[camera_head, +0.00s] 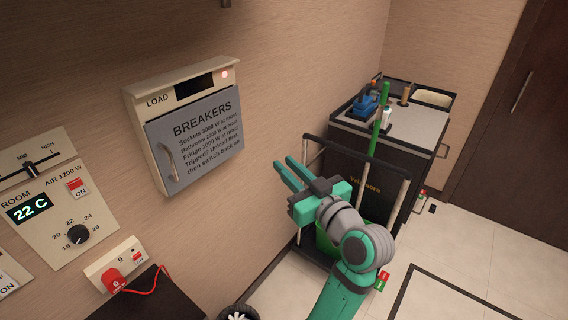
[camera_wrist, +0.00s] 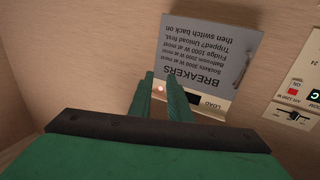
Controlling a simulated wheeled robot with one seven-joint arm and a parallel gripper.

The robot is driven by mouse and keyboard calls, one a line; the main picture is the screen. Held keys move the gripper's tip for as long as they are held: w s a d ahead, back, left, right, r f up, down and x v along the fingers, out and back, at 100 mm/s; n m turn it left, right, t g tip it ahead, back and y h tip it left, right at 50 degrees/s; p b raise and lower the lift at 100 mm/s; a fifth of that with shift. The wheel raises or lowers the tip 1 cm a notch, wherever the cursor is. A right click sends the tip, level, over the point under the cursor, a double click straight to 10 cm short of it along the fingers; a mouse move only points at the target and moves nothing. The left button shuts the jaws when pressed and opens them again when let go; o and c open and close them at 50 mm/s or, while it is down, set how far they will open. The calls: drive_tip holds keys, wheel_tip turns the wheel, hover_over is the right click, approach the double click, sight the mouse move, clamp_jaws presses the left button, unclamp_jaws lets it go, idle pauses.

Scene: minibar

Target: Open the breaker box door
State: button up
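The breaker box (camera_head: 134,112) is a cream wall box with a red light and a dark display on its top strip. Its grey door (camera_head: 200,168), lettered "BREAKERS", is shut. A curved handle (camera_head: 167,162) runs along the door's left edge. My gripper (camera_head: 283,164) is to the right of the box, apart from it, with its two green fingers spread and nothing between them. In the wrist view the door (camera_wrist: 203,48) appears upside down beyond the fingers (camera_wrist: 160,80), which hide part of the box's top strip.
Left of the box are a room thermostat panel (camera_head: 52,205) and a socket with a red plug (camera_head: 113,281). A dark cart (camera_head: 385,165) carrying bottles and tools stands behind my arm at right. A dark door (camera_head: 520,130) is at far right. The wall between box and gripper is clear.

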drive_tip(key=shift+x, duration=1)
clamp_jaws()
idle(0.5)
drive_tip(key=shift+d, duration=0.1)
drive_tip(key=shift+c, duration=1.2)
unclamp_jaws()
drive_tip(key=shift+o, duration=1.2)
